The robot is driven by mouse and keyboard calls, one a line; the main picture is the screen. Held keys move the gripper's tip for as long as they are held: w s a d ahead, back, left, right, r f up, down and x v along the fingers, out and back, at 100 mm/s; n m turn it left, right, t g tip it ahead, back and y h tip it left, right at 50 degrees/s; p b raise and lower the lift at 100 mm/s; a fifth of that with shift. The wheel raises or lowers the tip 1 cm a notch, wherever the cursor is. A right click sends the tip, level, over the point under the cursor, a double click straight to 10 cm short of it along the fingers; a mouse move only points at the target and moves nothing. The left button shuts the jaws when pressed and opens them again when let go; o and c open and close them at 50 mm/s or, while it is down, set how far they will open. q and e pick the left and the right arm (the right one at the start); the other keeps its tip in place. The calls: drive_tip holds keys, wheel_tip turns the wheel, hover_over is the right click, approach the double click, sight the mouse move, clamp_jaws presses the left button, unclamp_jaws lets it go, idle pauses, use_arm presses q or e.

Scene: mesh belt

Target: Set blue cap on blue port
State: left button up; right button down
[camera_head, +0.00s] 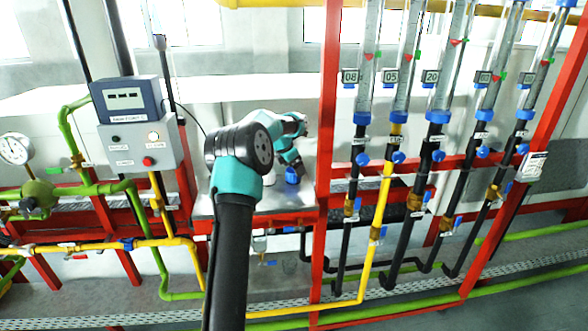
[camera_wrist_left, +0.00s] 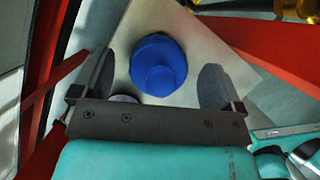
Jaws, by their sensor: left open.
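My left gripper (camera_wrist_left: 156,82) is open, with one dark finger on each side of the blue piece and a gap to both. In the head view my arm hides part of the plate (camera_head: 285,200). A grey disc (camera_wrist_left: 124,99) shows partly behind the gripper's edge. I cannot make out a separate blue port. My right gripper is not in view.
A red frame post (camera_head: 328,120) stands close to the right of the plate. Several clear tubes with blue fittings (camera_head: 438,115) stand farther right. A grey control box (camera_head: 140,145) and green and yellow pipes are at the left.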

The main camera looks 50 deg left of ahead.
use_arm(q)
drive_tip(key=v, duration=1.6)
drive_tip(key=shift+r, duration=0.2)
